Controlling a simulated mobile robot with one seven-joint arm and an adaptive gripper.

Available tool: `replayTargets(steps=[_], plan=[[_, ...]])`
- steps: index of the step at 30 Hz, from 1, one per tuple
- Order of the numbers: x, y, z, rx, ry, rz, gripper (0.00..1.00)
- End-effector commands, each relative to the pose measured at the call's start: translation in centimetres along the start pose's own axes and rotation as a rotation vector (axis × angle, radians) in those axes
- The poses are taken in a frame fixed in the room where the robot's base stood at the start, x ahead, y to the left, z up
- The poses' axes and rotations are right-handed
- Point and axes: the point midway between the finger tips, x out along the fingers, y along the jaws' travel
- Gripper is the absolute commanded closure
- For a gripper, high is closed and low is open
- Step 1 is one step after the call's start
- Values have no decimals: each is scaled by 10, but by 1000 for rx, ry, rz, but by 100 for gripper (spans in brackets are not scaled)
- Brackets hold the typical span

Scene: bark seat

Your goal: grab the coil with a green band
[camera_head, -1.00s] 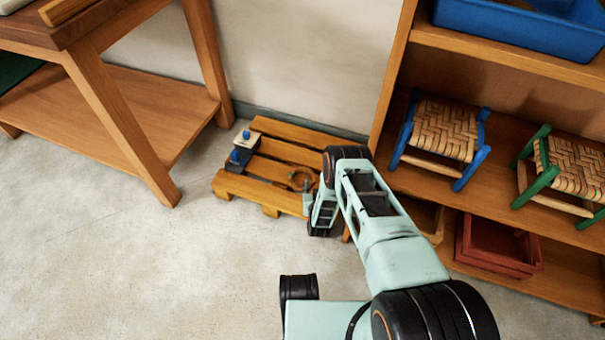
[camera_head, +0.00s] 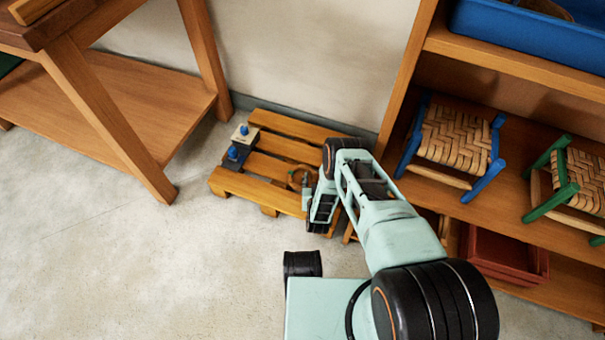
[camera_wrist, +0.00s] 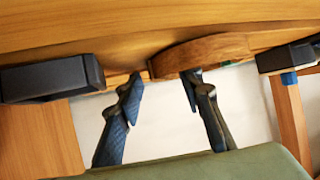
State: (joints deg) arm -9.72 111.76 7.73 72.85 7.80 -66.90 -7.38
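A brown ring-shaped coil (camera_head: 295,177) is on the right part of the low wooden pallet (camera_head: 262,187), beside my gripper (camera_head: 308,200). In the wrist view the coil (camera_wrist: 215,50) appears as a curved brown edge just beyond my fingertips (camera_wrist: 163,75). The right fingertip overlaps its lower edge and the left fingertip is near its tapered left end. A gap shows between the fingers and I see nothing clamped in it. A small green patch shows by the coil's right end; I cannot tell whether it is a band. My arm hides part of the pallet.
A pale block (camera_head: 243,134) and a dark block (camera_head: 235,155), each with a blue knob, stand on the pallet's left. A wooden table (camera_head: 150,95) is at left. A shelf at right holds woven stools (camera_head: 452,135) and a red crate (camera_head: 505,250). Floor in front is clear.

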Motion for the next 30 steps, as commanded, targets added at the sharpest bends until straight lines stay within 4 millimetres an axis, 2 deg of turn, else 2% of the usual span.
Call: replayTargets(steps=[4,13,30], plan=[[0,0,0,0,0,0,68],[0,0,0,0,0,0,100],[1,0,-5,1,1,0,100]])
